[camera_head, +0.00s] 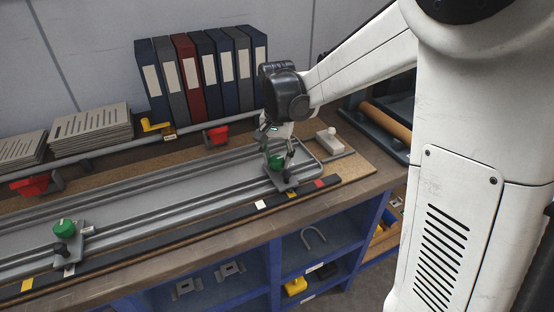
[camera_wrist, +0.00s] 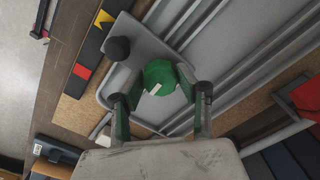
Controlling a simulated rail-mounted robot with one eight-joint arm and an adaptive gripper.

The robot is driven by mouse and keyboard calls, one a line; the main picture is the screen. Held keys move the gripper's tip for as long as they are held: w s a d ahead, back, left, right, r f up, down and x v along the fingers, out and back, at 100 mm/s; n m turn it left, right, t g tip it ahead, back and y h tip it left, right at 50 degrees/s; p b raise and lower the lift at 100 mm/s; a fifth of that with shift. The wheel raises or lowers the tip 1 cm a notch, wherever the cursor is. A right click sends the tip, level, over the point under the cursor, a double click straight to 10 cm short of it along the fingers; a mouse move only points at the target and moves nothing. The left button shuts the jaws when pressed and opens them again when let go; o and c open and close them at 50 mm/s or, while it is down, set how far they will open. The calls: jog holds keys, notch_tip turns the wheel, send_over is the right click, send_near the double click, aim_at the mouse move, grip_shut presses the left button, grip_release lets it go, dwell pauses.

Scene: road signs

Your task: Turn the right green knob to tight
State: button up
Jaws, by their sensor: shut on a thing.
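The right green knob (camera_head: 276,162) sits on a grey clamp plate at the right end of a long grey rail fixture. My gripper (camera_head: 279,158) is above it with its fingers reaching down around it. A black ball handle (camera_wrist: 117,48) stands beside the knob. A second green knob (camera_head: 64,228) with a white mark is on the left clamp.
Coloured marks in yellow, white and red run along a dark strip (camera_head: 225,219) at the front of the bench. Red clamps (camera_head: 217,135) sit on a rear bar. Binders (camera_head: 205,75) and grey slotted plates (camera_head: 92,130) stand behind. Blue shelves (camera_head: 325,245) are below.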

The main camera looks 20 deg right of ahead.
aim_at(277, 159)
jog(key=shift+m, duration=0.3)
dwell(0.4)
jog(key=o, duration=1.1)
jog(key=shift+o, duration=0.2)
notch_tip(277, 159, up, 12)
